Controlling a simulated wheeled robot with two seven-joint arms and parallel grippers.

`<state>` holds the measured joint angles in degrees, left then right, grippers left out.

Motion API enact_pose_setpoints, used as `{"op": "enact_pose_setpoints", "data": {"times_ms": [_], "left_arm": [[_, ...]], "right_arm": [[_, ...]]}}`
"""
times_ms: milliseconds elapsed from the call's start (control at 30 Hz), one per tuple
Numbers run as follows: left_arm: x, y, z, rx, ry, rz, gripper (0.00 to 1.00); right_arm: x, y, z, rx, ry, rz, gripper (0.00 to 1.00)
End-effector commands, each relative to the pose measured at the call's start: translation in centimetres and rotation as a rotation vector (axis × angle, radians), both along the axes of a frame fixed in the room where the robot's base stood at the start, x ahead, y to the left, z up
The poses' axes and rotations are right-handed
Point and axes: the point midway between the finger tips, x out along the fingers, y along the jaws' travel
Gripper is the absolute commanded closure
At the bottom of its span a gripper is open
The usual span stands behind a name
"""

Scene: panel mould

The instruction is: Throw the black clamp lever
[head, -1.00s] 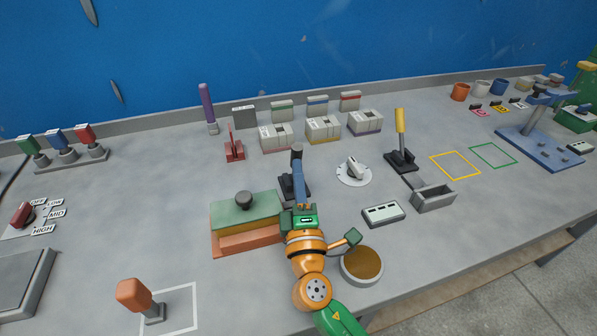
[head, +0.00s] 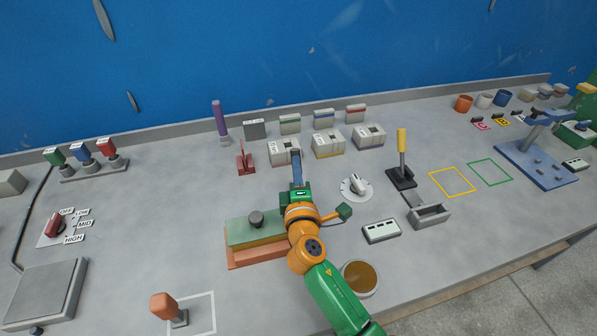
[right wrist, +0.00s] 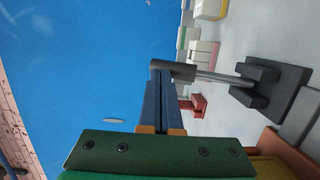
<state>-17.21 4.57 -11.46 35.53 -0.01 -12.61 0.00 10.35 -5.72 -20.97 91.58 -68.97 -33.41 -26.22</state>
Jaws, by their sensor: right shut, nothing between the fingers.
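The black clamp lever's dark handle (head: 296,155) shows just beyond my right gripper (head: 297,168) in the head view; its base is hidden there behind the gripper. In the right wrist view the lever shows its dark handle (right wrist: 178,70), grey metal rod and black base (right wrist: 270,88). My right gripper's blue fingers (right wrist: 160,92) are shut together and empty. Their tips are at the handle and appear to touch it, not around it. The lever's exact tilt is hard to tell. My left gripper is not in view.
A green-topped mould block (head: 262,228) stands left of my right arm. A white dial (head: 356,187) and a yellow-handled lever (head: 402,160) stand to the right. Behind are a red clamp (head: 245,161) and several labelled boxes (head: 328,145). A round brown-filled dish (head: 360,278) is near the arm.

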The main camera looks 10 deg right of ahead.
Motion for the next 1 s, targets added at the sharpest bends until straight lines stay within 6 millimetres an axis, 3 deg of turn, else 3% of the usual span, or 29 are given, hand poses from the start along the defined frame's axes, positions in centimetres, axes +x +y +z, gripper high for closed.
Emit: {"op": "enact_pose_setpoints", "data": {"times_ms": [1000], "left_arm": [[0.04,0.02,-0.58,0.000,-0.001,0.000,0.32]], "right_arm": [[0.93,-0.01,-0.01,0.000,-0.001,0.000,1.00]]}}
